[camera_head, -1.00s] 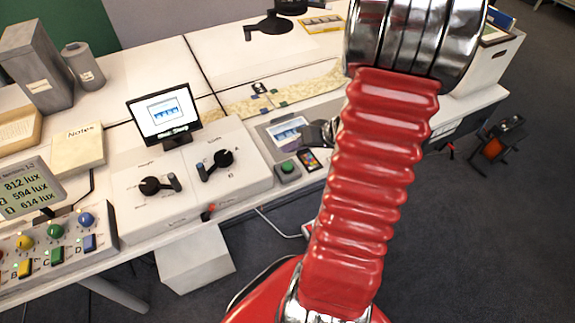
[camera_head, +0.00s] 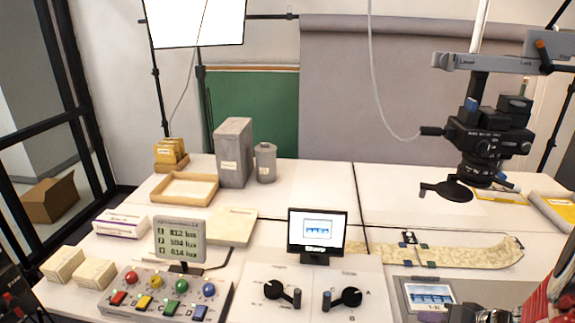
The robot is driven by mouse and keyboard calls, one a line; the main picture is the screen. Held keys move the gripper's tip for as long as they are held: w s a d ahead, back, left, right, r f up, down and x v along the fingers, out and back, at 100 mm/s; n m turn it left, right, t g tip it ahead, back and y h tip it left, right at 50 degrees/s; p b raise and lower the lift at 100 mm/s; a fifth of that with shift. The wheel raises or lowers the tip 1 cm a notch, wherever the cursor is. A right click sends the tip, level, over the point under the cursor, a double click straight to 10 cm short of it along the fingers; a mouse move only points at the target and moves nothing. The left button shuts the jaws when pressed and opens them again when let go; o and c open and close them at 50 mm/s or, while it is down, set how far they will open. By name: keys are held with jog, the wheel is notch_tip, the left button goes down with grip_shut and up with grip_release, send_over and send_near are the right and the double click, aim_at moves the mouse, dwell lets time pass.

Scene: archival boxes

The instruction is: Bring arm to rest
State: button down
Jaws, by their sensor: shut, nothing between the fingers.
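My arm shows as a red ribbed link (camera_head: 553,295) at the lower right edge of the head view. Most of the arm is out of view. My gripper (camera_head: 452,313) is the dark, partly cut-off shape at the bottom edge, left of the red link. It is shut and empty. It is near the front of the table, just below the small printed picture (camera_head: 430,294) on its grey sheet. How high it is above the table I cannot tell.
A white control box with two black knobs (camera_head: 352,298) and a small monitor (camera_head: 317,231) stand left of my gripper. A camera (camera_head: 488,135) hangs on a stand above. A long map strip (camera_head: 450,252) lies behind.

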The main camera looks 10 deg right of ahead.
jog(key=shift+a+m, duration=0.1)
jog(key=shift+m, duration=0.5)
jog(key=s+a+r+m+g, duration=0.1)
jog(key=s+a+r+g, duration=0.15)
jog(key=a, duration=0.25)
jog(key=s+a+r+m+g, duration=0.1)
jog(key=s+a+g, duration=0.2)
jog(key=s+a, duration=0.15)
jog(key=s+a+r+n+t+h, duration=0.2)
jog(key=a+r+n, duration=0.6)
jog(key=a+r, duration=0.8)
jog(key=shift+a+r+h, duration=0.3)
jog(key=shift+a+h, duration=0.2)
jog(key=shift+a, duration=0.6)
jog(key=shift+t, duration=0.25)
